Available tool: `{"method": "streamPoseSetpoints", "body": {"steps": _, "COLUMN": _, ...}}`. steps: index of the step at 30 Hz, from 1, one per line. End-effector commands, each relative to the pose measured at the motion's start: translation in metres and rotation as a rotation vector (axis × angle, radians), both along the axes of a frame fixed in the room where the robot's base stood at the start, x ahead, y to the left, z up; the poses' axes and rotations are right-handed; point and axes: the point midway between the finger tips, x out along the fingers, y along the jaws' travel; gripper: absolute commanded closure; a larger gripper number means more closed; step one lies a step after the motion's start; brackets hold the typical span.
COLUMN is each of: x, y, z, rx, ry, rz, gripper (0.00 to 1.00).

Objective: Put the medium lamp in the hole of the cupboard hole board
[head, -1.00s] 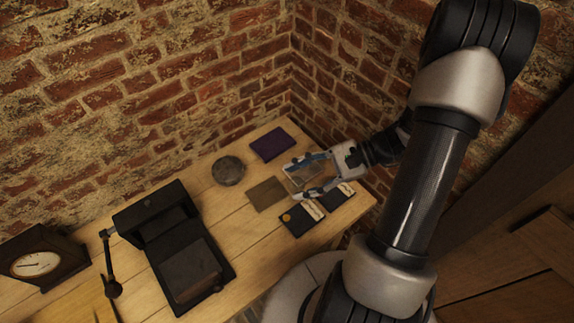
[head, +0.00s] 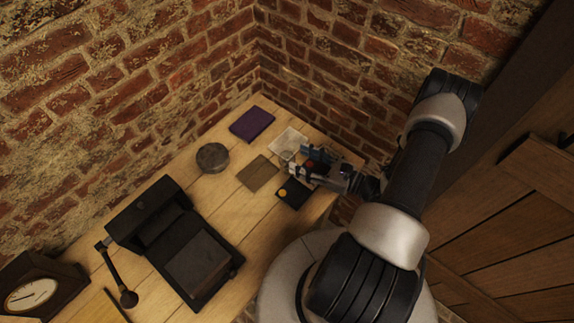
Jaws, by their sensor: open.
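My gripper (head: 299,161) is open over the right end of the wooden table (head: 228,199), pointing left. A small dark reddish patch (head: 312,166) shows between its fingers; I cannot tell what it is or whether it belongs to the gripper. I cannot make out a medium lamp or a hole board in the head view. Part of the table's right end is hidden behind the gripper and my arm.
Near the gripper lie a clear square tray (head: 290,143), a brown square plate (head: 258,173) and a black card (head: 294,195). A purple book (head: 252,123), a round grey tin (head: 212,157), a black machine (head: 178,240) and a clock (head: 32,294) also stand there. Brick walls close the corner.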

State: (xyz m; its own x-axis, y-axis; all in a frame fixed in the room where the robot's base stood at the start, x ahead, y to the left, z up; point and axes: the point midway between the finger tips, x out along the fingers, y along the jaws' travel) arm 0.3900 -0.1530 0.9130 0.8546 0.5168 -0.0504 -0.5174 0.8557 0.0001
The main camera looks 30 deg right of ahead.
Motion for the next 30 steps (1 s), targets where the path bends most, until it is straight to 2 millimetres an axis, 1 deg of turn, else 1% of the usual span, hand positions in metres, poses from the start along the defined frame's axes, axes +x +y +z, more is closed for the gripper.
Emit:
{"method": "streamPoseSetpoints", "body": {"steps": 1, "x": 0.009, "y": 0.008, "z": -0.001, "rx": 0.001, "ry": -0.001, "rz": 0.007, "gripper": 0.49}}
{"method": "streamPoseSetpoints", "body": {"steps": 3, "x": 0.020, "y": 0.014, "z": -0.002, "rx": 0.001, "ry": -0.001, "rz": 0.006, "gripper": 0.49}}
{"method": "streamPoseSetpoints", "body": {"steps": 6, "x": 0.032, "y": 0.020, "z": -0.003, "rx": 0.000, "ry": 0.000, "rz": 0.004, "gripper": 0.49}}
{"method": "streamPoseSetpoints", "body": {"steps": 13, "x": 0.045, "y": 0.028, "z": -0.003, "rx": 0.000, "ry": 0.000, "rz": 0.003, "gripper": 0.49}}
{"method": "streamPoseSetpoints", "body": {"steps": 21, "x": 0.078, "y": 0.048, "z": -0.006, "rx": -0.001, "ry": 0.000, "rz": 0.005, "gripper": 0.49}}
{"method": "streamPoseSetpoints", "body": {"steps": 24, "x": 0.084, "y": 0.050, "z": -0.006, "rx": -0.001, "ry": 0.000, "rz": 0.002, "gripper": 0.49}}
{"method": "streamPoseSetpoints", "body": {"steps": 30, "x": 0.085, "y": 0.050, "z": -0.005, "rx": 0.000, "ry": 0.000, "rz": 0.001, "gripper": 0.49}}
